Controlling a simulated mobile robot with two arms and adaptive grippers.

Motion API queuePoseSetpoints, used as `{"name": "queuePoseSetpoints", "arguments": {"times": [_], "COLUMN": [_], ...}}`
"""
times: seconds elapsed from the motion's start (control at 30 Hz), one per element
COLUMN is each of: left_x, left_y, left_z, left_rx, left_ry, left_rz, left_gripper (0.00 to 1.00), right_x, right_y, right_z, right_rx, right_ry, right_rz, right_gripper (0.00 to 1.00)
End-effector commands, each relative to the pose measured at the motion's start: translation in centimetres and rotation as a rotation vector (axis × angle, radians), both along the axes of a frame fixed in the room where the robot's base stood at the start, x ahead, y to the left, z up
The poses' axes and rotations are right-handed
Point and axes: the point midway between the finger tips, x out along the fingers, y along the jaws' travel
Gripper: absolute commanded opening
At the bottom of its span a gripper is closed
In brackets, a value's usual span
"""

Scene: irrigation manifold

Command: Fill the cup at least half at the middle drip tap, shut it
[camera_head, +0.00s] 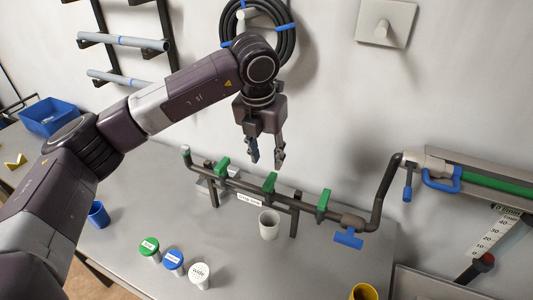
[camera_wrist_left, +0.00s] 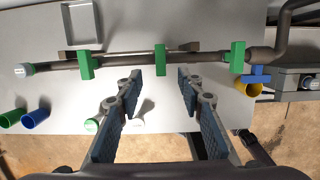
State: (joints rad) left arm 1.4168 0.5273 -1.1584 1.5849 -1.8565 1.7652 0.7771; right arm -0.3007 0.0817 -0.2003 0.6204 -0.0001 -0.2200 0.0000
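The manifold pipe (camera_head: 240,186) runs along the table with three green tap handles. The middle tap handle (camera_head: 269,182) is upright in the head view; in the wrist view the middle handle (camera_wrist_left: 160,60) lies across the pipe. A white cup (camera_head: 269,226) stands on the table below and near the middle tap; its inside is too small to judge, and I cannot make it out in the wrist view. My left gripper (camera_head: 267,163) is open and empty, above and behind the middle tap. In the wrist view, its open fingers (camera_wrist_left: 157,78) flank the middle handle's line, apart from it. My right gripper is not in view.
The left tap (camera_head: 222,167) and right tap (camera_head: 323,203) flank the middle one. A blue valve handle (camera_head: 348,238) sits at the pipe's right end. Green, blue and white lidded pots (camera_head: 173,260), a blue cup (camera_head: 98,215) and a yellow cup (camera_head: 363,292) stand on the table.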

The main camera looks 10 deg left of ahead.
Motion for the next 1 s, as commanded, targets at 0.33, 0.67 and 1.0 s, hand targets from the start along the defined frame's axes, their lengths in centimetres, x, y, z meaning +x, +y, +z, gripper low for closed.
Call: {"name": "queuePoseSetpoints", "arguments": {"times": [0.33, 0.67, 1.0], "left_x": [0.7, 1.5, 2.0], "left_y": [-0.2, -0.4, -0.5], "left_z": [-4.3, -8.4, -10.5], "left_rx": [-0.002, -0.002, -0.003], "left_ry": [0.001, 0.001, 0.000], "left_rz": [-0.001, -0.001, -0.003], "left_gripper": [0.35, 0.35, 0.35], "right_x": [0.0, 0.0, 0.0], "right_y": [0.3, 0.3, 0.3], "right_z": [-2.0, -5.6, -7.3], "right_rx": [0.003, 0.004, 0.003], "right_ry": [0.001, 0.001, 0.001], "right_rz": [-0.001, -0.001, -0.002], "right_gripper": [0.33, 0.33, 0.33]}}
